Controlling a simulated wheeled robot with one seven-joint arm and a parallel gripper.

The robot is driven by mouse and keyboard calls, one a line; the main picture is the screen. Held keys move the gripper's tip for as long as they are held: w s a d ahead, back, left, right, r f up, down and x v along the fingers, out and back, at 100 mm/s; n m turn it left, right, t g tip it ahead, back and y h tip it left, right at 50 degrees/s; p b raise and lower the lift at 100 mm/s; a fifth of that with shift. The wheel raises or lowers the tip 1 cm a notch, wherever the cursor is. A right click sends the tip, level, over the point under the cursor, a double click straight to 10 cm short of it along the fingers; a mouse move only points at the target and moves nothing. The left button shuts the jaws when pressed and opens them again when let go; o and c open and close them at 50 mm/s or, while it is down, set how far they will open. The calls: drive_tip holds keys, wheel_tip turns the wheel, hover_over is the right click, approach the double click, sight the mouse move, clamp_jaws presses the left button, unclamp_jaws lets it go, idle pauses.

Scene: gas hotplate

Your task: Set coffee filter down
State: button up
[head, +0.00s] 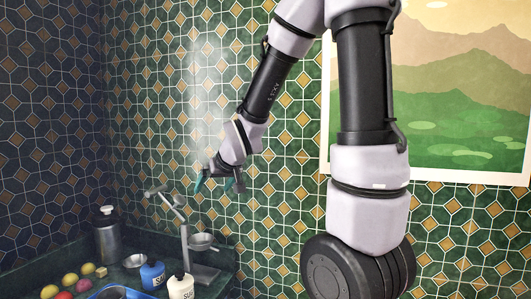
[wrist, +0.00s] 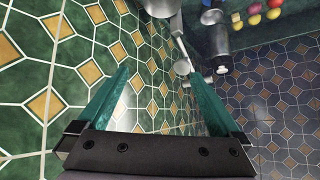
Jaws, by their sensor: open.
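My gripper (head: 217,183) is raised in front of the green tiled wall, above the counter. Its teal fingers stand apart in the wrist view (wrist: 157,72), with nothing between them. I cannot pick out a coffee filter for certain in either view. My gripper is apart from both.
A dark counter (head: 222,285) holds a metal canister (head: 107,238), a blue bottle (head: 152,275), a white bottle (head: 181,287) and several coloured balls (head: 70,279). A blue-rimmed tray (head: 92,295) is at the front. A landscape picture (head: 450,90) hangs right.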

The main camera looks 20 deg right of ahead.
drive_tip(key=s+d+r+m+g, duration=0.1)
drive_tip(key=s+d+r, duration=0.3)
drive_tip(key=s, duration=0.6)
drive_tip(key=s+d+r+m+g, duration=0.1)
drive_tip(key=s+d+r+m, duration=0.2)
drive_tip(key=s+r, duration=0.5)
drive_tip(key=shift+s+d+r+m, duration=0.3)
drive_tip(key=shift+s+m, duration=0.4)
drive_tip(key=shift+s, duration=0.35)
